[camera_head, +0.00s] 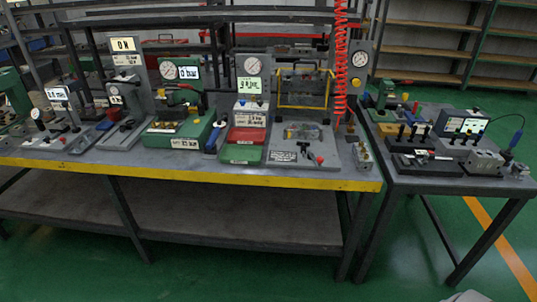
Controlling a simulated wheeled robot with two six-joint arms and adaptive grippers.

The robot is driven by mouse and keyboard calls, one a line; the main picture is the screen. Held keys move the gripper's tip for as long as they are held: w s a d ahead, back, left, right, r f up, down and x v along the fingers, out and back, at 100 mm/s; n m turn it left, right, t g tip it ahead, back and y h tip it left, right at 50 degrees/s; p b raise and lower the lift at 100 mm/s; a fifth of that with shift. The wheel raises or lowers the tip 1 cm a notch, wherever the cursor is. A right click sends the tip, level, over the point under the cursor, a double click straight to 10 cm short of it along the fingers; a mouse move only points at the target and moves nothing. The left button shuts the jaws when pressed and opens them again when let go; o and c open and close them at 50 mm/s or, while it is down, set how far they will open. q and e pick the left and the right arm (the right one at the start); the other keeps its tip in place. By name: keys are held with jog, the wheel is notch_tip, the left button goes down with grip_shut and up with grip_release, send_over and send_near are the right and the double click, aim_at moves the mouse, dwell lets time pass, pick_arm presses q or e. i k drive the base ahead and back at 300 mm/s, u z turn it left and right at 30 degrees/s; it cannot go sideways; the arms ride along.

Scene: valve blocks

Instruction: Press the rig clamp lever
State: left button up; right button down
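A test rig with a yellow frame (303,88) stands at the right end of the long workbench, on a grey base plate (330,140). On the front of this plate is a small black lever-like part (304,147) with a red knob (319,160) beside it; I cannot tell for sure which is the clamp lever. A metal block (302,132) sits inside the rig behind them. Neither of my grippers shows clearly. A pale grey rounded piece at the bottom right edge may be part of my arm.
The long bench has a yellow front edge (190,175). Left of the rig are red and green trays (240,154), gauges and other stations. A red coiled hose (341,60) hangs at the rig's right. A second table (450,185) with fixtures stands to the right. The floor in front is clear.

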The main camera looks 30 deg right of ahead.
aim_at(318, 161)
jog(key=z, duration=0.05)
jog(key=i, duration=0.9)
jog(key=z, duration=0.55)
